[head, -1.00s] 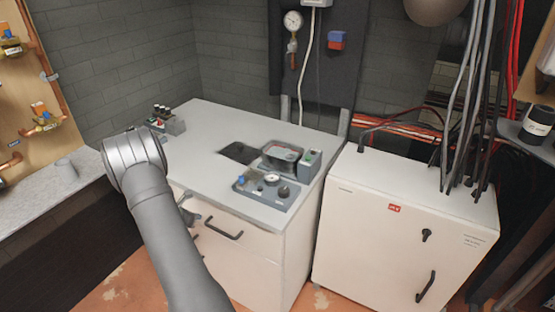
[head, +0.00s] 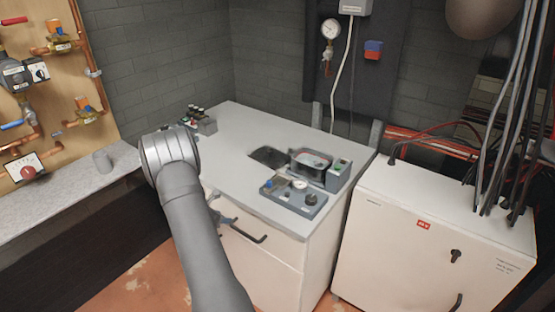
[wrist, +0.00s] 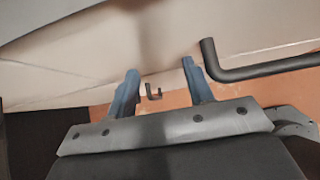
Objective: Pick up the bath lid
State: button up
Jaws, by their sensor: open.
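A dark, flat piece (head: 269,157), which looks like the bath lid, lies on the grey worktop (head: 235,135). The bath (head: 312,159) stands just to its right, with its top uncovered. My gripper (head: 222,218) is low in front of the cabinet, below the worktop edge and well away from the lid. In the wrist view my gripper (wrist: 159,78) shows two blue fingers spread apart with nothing held between them. The lid does not show in the wrist view.
A black drawer handle (wrist: 260,66) is close to the right finger. A control box (head: 294,195) sits at the worktop's front right, and small bottles (head: 197,115) at the back left. A white cabinet (head: 430,230) stands to the right. The worktop's front left is clear.

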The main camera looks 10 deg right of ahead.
aim_at(270, 151)
jog(key=shift+r, duration=0.1)
